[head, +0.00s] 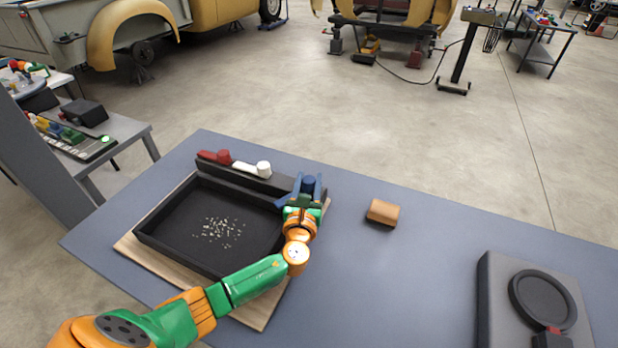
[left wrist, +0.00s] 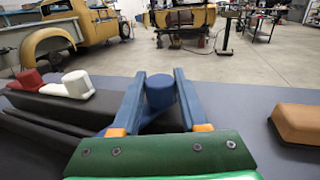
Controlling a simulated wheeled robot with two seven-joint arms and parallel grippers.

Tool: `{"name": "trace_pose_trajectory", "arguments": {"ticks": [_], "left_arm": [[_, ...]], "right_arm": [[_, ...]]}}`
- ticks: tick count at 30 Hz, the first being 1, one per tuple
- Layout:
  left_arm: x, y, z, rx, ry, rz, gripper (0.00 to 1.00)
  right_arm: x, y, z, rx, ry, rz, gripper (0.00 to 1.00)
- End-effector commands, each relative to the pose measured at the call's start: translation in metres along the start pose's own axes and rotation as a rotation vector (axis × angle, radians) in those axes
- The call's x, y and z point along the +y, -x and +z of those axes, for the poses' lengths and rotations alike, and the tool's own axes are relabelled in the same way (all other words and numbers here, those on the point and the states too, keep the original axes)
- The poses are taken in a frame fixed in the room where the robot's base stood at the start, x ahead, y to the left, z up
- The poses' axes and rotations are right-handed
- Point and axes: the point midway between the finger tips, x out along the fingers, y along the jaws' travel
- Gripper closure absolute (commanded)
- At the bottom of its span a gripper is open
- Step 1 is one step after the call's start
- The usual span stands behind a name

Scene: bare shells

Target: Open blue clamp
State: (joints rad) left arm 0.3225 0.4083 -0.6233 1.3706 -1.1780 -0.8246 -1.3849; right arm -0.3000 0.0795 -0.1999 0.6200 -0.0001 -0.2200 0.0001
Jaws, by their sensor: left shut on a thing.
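The blue clamp (head: 309,183) sits at the right end of a black bar behind a black tray. A round blue knob of the blue clamp (left wrist: 160,90) stands between the fingers in the left wrist view. My left gripper (head: 311,184) is shut on the blue clamp; its two blue fingers (left wrist: 161,88) lie one on each side of the knob. A red clamp (head: 214,156) and a white clamp (head: 254,168) sit on the same bar to the left. The lower part of the blue clamp is hidden by my gripper. My right gripper is not in view.
The black tray (head: 160,238) holds small pale bits and lies on a wooden board (head: 128,246). A brown block (head: 382,212) lies to the right of my gripper. A grey device with a round black ring (head: 490,300) stands at the table's right. The table between them is clear.

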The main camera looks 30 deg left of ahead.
Motion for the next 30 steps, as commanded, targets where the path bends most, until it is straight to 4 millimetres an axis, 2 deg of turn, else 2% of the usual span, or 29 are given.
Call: {"name": "trace_pose_trajectory", "arguments": {"ticks": [17, 18, 21, 30], "left_arm": [[0.0002, -0.0002, 0.0004, -0.002, -0.002, -0.035, 1.00], [0.0002, -0.0002, 0.0005, -0.002, -0.002, -0.035, 0.49], [0.0001, -0.0002, 0.0004, -0.002, -0.001, -0.035, 0.26], [0.0001, 0.0024, 0.0000, -0.001, -0.001, -0.035, 0.26]], "right_arm": [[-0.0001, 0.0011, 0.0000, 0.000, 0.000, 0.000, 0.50], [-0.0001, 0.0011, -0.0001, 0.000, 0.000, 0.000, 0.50], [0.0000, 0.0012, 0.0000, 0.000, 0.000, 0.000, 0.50], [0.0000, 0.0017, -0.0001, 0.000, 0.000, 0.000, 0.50]]}}
